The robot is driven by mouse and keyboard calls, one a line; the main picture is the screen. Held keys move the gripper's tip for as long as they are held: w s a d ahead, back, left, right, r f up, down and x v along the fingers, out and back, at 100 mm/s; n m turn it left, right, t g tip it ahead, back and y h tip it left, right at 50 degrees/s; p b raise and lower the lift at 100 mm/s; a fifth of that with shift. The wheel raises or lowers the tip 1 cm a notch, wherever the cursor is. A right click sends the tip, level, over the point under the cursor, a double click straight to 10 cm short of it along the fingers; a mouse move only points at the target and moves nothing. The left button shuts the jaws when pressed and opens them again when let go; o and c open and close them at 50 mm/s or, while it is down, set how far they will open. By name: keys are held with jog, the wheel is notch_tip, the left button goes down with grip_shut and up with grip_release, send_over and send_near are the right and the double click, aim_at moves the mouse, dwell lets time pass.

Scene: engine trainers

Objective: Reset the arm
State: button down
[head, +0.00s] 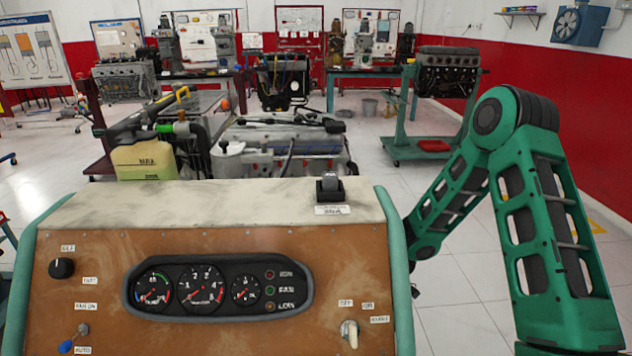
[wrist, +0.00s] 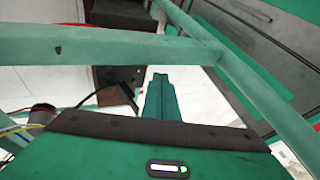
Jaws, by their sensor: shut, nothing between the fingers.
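My green arm (head: 545,220) rises on the right side of the head view, bends at a high elbow, and its forearm slopes down to the left. The forearm's lower end is beside the right edge of the instrument panel (head: 110,265), and my gripper is hidden behind the panel there. In the wrist view my gripper (wrist: 160,78) shows as a narrow green shape pointing away from the camera. It is shut and empty. A green frame bar (wrist: 120,48) crosses the wrist view close by; I cannot tell whether anything touches it.
The panel has gauges (head: 203,289), knobs and a black switch (head: 329,187) on top. An engine (head: 280,150) and a yellowish tank (head: 143,160) stand behind it. Another engine on a green stand (head: 440,85) is back right. White floor (head: 470,280) is open on the right.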

jog(key=s+d+r+m+t+h, duration=0.25)
jog(key=d+r+m, duration=0.85)
jog(key=d+r, duration=0.75)
jog(key=s+d+r+m+t, duration=0.1)
jog(key=s+d+r+m, duration=0.2)
jog(key=s+r+m, duration=0.4)
jog(key=s+d+r+m+t+h, duration=0.1)
jog(key=s+d+r+m, duration=0.3)
jog(key=s+r+m, duration=0.3)
jog(key=s, duration=0.3)
jog(key=shift+s, duration=0.2)
jog(key=shift+w, duration=0.1)
jog(key=shift+w+f, duration=0.25)
jog(key=shift+w, duration=0.25)
jog(key=c, duration=2.5)
grip_release()
